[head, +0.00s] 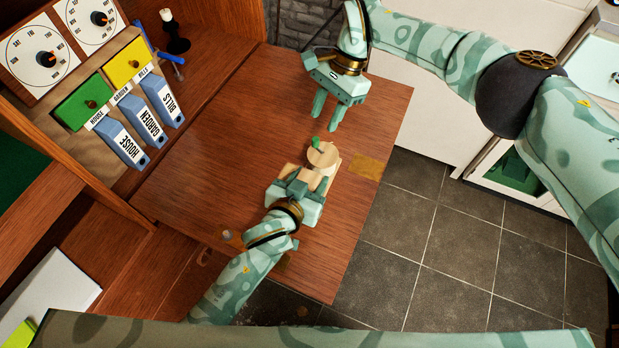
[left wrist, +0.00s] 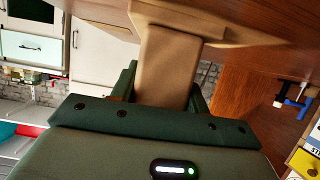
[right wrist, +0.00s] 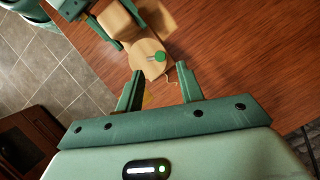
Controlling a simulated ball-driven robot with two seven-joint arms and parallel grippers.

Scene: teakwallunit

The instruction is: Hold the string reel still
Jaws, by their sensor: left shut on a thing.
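The string reel (head: 324,154) is a pale wooden disc with a green piece on top, on a wooden base on the desk leaf. My left gripper (head: 308,179) is shut on the reel's wooden base from the near side. In the left wrist view that tan base (left wrist: 165,65) sits between the fingers. My right gripper (head: 327,120) is open and empty, just beyond the reel.
The brown desk leaf (head: 220,150) is mostly clear. A brass-coloured plate (head: 367,167) lies at its right edge, near the reel. Blue labelled binders (head: 122,142), green and yellow drawers and dials stand at the left. A dark candlestick (head: 175,37) stands at the back.

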